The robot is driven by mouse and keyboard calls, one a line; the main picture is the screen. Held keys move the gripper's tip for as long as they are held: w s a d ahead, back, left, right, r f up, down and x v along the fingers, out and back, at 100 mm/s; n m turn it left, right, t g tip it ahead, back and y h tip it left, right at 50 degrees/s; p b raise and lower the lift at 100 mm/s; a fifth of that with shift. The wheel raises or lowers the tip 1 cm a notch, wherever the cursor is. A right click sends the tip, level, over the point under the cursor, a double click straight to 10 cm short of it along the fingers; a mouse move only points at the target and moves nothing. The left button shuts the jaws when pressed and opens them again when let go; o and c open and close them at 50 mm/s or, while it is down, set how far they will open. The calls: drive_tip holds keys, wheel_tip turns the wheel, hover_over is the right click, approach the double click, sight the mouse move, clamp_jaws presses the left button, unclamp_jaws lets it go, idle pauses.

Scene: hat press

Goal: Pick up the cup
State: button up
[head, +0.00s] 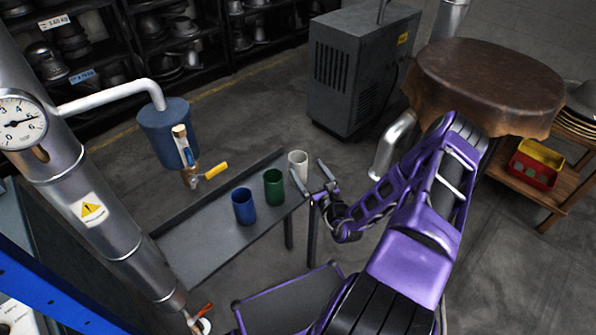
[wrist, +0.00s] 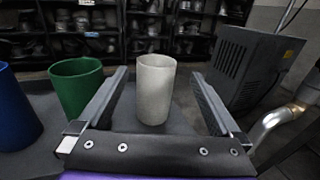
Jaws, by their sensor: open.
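Three cups stand upright in a row near the right end of a grey metal table (head: 190,245): a blue cup (head: 244,207), a green cup (head: 274,187) and a white cup (head: 298,164). My gripper (head: 309,174) is open at the table's right end, beside the white cup. In the wrist view the white cup (wrist: 155,90) stands between and ahead of the two open fingers, with no visible contact. The green cup (wrist: 76,88) is just left of the left finger, and the blue cup (wrist: 15,110) is farther left, cut by the frame edge.
A blue cylinder with a valve and yellow handle (head: 216,170) hangs over the table's back left. A grey machine cabinet (head: 350,75) stands behind right. A leather-covered round table (head: 490,80) is at right. Shelves of metal hat forms (head: 150,40) line the back.

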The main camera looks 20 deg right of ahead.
sight(302, 164)
drive_tip(key=shift+w+a, duration=0.15)
drive_tip(key=shift+w, duration=1.55)
drive_tip(key=shift+w+a, duration=0.15)
drive_tip(key=shift+w, duration=1.5)
clamp_jaws()
